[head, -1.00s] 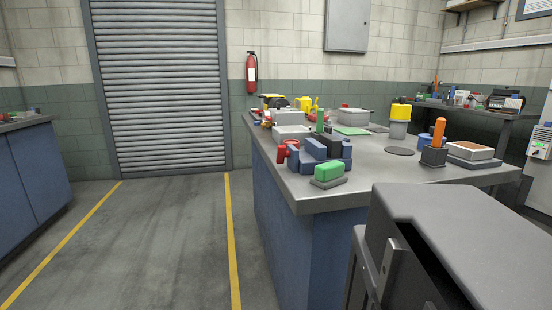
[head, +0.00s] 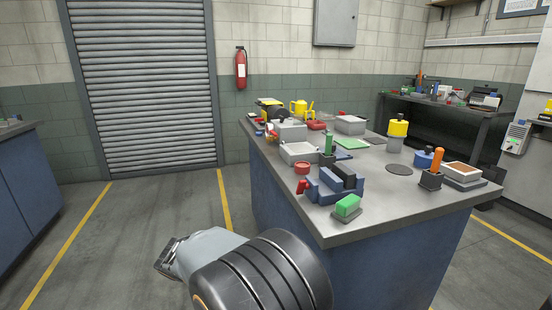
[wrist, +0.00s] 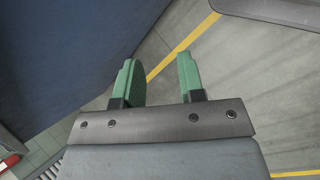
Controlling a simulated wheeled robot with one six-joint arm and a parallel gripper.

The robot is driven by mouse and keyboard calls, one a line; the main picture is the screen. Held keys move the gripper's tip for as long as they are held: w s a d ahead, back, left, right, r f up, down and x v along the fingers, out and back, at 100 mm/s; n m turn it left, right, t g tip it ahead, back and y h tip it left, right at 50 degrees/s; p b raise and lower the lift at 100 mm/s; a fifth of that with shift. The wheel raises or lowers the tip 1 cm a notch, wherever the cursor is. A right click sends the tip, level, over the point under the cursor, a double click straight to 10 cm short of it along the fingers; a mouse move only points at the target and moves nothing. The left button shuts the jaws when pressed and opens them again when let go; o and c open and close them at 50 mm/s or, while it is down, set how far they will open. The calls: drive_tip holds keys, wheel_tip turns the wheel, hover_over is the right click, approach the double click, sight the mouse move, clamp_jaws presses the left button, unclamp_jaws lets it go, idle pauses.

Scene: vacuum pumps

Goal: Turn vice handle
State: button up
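The blue vice (head: 328,190) stands on the near left part of the grey workbench, with a dark block between its jaws. Its red handle (head: 303,188) sticks out on the left side, near the bench edge. In the wrist view my gripper (wrist: 158,66) has its two green fingers apart with nothing between them. In the head view my arm is low in front of the bench, left of and below the vice, well apart from the handle.
A green-topped brush (head: 347,207) lies right of the vice at the bench's front corner. A red ring-like item (head: 302,168) and a grey tray (head: 300,152) sit behind it. An orange-handled tool (head: 436,163) stands to the right. Floor left of the workbench (head: 378,222) is clear.

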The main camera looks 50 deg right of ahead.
sight(298, 188)
drive_tip(key=w+d+r+n+g+h+p, duration=0.1)
drive_tip(key=d+r+n+g+h+p, duration=0.3)
drive_tip(key=d+r+p, duration=1.2)
wheel_tip(298, 188, up, 3)
drive_tip(key=d+g+h, duration=0.2)
drive_tip(key=h, duration=0.2)
drive_tip(key=shift+d+r+n+g+h+p, duration=0.2)
drive_tip(key=shift+n+g+h+p, duration=0.1)
drive_tip(key=shift+h, duration=0.1)
drive_tip(key=shift+x, duration=3.4)
drive_tip(key=shift+c, duration=0.5)
